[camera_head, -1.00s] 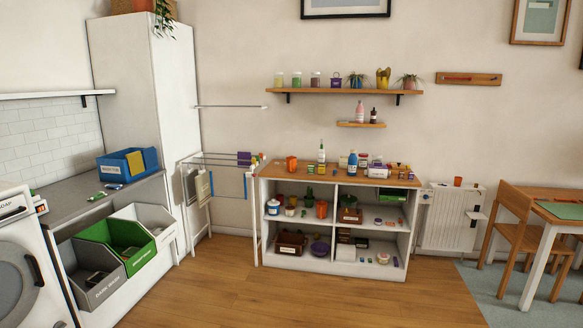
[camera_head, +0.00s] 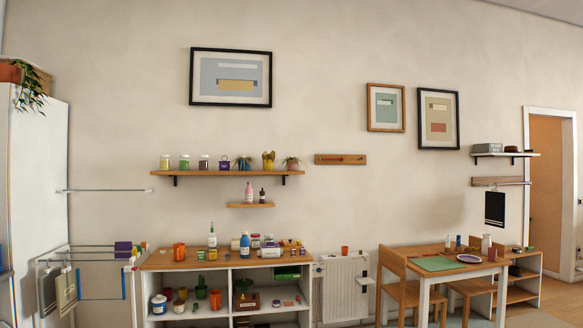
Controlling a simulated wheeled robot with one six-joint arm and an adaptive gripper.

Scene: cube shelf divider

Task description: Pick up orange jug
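An orange vessel (camera_head: 179,251) stands on the wooden top of the white cube shelf (camera_head: 142,290), near its left end. A second orange vessel (camera_head: 215,298) stands in the upper left compartment, close to the divider. Both are small in the head view, and I cannot tell for certain which is the jug. My gripper is not in view.
A blue bottle (camera_head: 245,244), a white bottle (camera_head: 212,237) and several small jars share the shelf top. A drying rack (camera_head: 85,270) stands at the left. A radiator (camera_head: 341,288) and a table (camera_head: 445,262) with chairs are to the right.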

